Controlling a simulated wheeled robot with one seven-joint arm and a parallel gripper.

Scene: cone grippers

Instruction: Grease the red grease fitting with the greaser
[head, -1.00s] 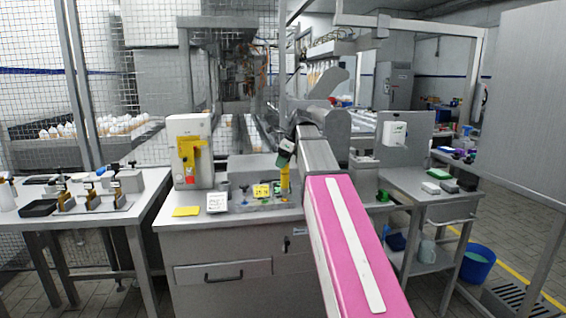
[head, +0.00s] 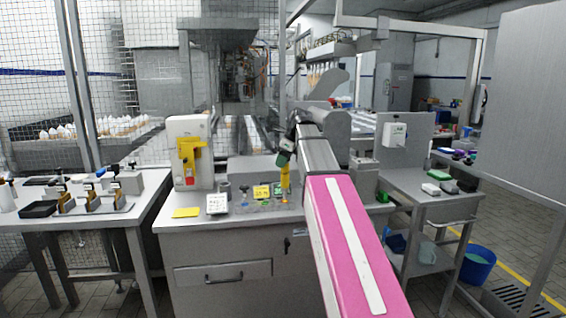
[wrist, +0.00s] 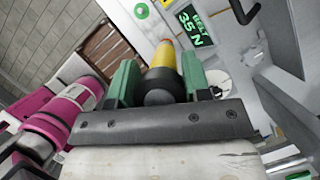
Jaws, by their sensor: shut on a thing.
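My gripper (wrist: 156,84) has green fingers, shut around a yellow greaser (wrist: 163,58) with a round black end facing the wrist camera. In the head view my gripper (head: 285,158) is above the back counter, and the yellow greaser (head: 285,177) hangs nearly upright from it. The greaser's far end is over the counter's right part, near small coloured spots. An orange-red tip shows at its far end in the wrist view. I cannot tell the red grease fitting apart for certain, nor whether the greaser touches it.
A white machine with a yellow bracket (head: 190,148) stands on the counter's left. A white card (head: 217,204) and a yellow display (head: 261,191) are near the greaser. A green-lit display (wrist: 195,25) shows in the wrist view. A side table (head: 410,183) stands right.

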